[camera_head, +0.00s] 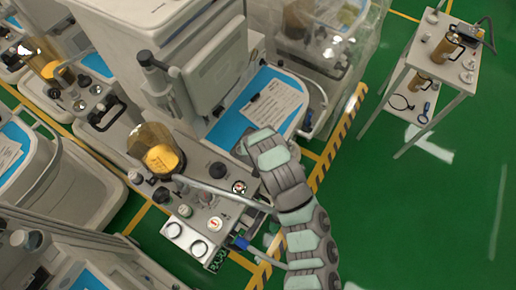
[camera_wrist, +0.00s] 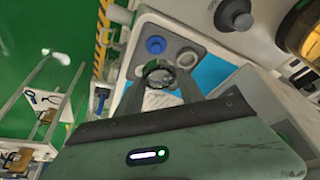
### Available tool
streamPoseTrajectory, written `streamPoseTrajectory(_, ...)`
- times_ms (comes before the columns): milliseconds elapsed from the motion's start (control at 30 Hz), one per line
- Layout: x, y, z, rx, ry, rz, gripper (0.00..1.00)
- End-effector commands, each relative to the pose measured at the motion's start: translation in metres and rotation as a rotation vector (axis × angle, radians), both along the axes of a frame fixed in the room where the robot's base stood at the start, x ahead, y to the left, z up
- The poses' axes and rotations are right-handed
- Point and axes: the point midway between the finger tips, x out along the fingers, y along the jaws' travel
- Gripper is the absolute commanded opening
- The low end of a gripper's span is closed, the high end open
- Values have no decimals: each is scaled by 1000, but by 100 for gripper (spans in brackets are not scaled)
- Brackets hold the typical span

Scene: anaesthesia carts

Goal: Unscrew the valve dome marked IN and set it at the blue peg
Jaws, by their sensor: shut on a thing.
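My gripper (camera_wrist: 160,87) is shut on a clear round valve dome with a dark rim (camera_wrist: 158,74), held between the two fingers. No IN mark is readable on it. The blue peg (camera_wrist: 155,45) stands just beyond the dome in the wrist view, on a pale corner panel. A grey ring-shaped seat (camera_wrist: 187,58) is to its right. I cannot tell whether the dome touches the panel. In the head view my arm hides the fingers, dome and blue peg, with the wrist over the near corner of the cart's blue-lined worktop (camera_head: 228,126).
An amber canister (camera_head: 160,157), knobs and round gauges (camera_head: 173,230) crowd the cart's valve area. A grey hose (camera_head: 225,193) runs beside my arm. A small trolley (camera_head: 445,75) stands on the right. The green floor between is clear.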

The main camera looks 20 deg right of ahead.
Motion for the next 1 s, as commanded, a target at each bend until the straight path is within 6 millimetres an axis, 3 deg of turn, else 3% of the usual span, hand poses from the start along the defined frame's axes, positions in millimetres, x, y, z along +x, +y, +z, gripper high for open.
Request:
streamPoseTrajectory(267, -1, 0, 1, 1, 2, -2, 12)
streamPoseTrajectory(800, -2, 0, -48, 2, 7, -2, 12)
streamPoseTrajectory(1000, -1, 1, -58, 1, 3, -1, 12)
